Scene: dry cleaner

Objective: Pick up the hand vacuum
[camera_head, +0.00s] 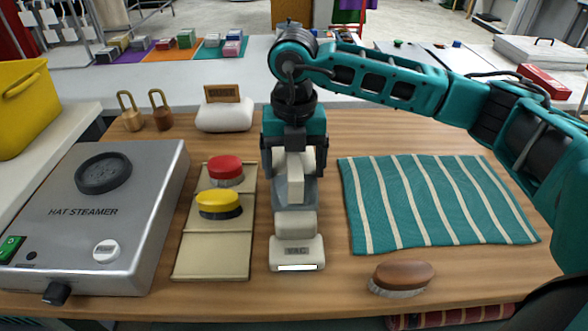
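The hand vacuum (296,252) is cream and grey, with a label reading VAC on its front end. It lies on the wooden counter in the middle, its nose pointing towards me. My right gripper (294,167) points down over the vacuum's rear part. My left gripper is not in view.
A tan board (213,262) with red (225,168) and yellow (219,203) brushes lies left of the vacuum, beside a hat steamer (110,215). A striped teal cloth (435,205) and a wooden brush (402,275) lie to the right. A white cushion (224,116) stands behind left.

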